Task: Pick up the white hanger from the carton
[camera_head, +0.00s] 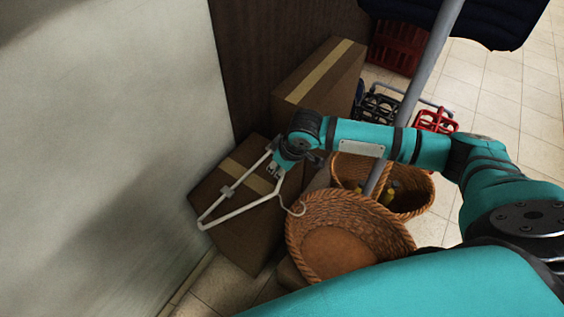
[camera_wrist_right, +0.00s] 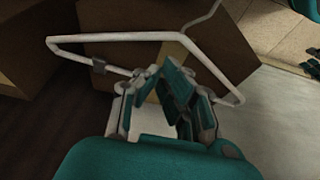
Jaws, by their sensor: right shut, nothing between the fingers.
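The white hanger (camera_head: 238,211) lies across the top of a brown carton (camera_head: 236,242) beside the wall. Its hook (camera_head: 297,209) points right, towards a wicker basket, and it has a clip (camera_head: 228,190) on one bar. In the wrist view the hanger (camera_wrist_right: 120,37) spans across beyond the fingers, with its hook at the top. My right gripper (camera_head: 274,170) is over the carton at the hanger's upper end. In the wrist view the right gripper (camera_wrist_right: 170,78) is shut and empty, between the hanger's bars; contact is unclear. My left gripper is not in view.
Two wicker baskets (camera_head: 308,225) (camera_head: 424,196) stand right of the carton. A taller taped carton (camera_head: 338,88) is behind. Black and red bottle carriers (camera_head: 374,107) (camera_head: 436,121) and a red crate (camera_head: 398,46) stand further back. A grey pole (camera_head: 424,72) crosses the view. The wall (camera_head: 105,120) closes the left side.

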